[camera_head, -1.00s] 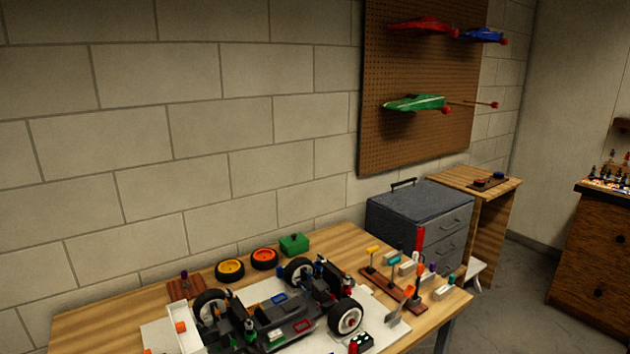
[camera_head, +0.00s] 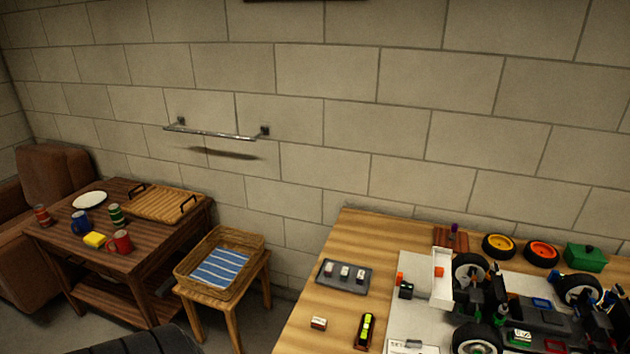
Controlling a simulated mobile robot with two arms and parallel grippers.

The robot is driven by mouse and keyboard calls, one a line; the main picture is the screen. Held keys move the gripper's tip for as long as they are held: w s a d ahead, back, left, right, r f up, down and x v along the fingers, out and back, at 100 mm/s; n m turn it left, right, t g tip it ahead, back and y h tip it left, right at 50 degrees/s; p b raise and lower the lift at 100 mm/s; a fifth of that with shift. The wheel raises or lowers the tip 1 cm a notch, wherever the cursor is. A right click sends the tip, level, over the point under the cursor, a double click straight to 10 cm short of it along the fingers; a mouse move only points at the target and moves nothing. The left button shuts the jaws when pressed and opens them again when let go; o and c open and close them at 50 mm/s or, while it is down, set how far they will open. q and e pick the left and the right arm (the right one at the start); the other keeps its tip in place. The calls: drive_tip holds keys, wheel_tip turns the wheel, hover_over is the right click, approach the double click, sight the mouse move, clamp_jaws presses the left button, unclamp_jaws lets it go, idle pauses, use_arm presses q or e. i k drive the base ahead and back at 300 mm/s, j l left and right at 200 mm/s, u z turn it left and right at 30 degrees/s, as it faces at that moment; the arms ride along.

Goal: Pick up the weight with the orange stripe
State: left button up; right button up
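A dark grey tray (camera_head: 343,286) lies near the left end of the wooden workbench (camera_head: 345,235). Three small pale blocks that look like weights stand in it: a left one (camera_head: 331,268), a middle one (camera_head: 345,270) and a right one (camera_head: 360,275). Another small pale block (camera_head: 318,323) with reddish-brown sides lies alone in front of the tray. The pieces are too small to tell which has an orange stripe. Neither of my grippers is in view.
A black and yellow-green tool (camera_head: 366,331) lies right of the lone block. A partly built racecar (camera_head: 530,325) fills the bench's right side, with orange-hubbed (camera_head: 541,253) and yellow-hubbed (camera_head: 498,246) wheels behind. A stool with a basket (camera_head: 252,247) stands left of the bench.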

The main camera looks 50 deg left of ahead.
sight(317, 324)
drive_tip(key=u, duration=1.5)
drive_tip(key=i+j+z, duration=0.1)
drive_tip(key=z, duration=0.35)
drive_tip(key=j+z, duration=0.55)
drive_tip(key=z, duration=0.3)
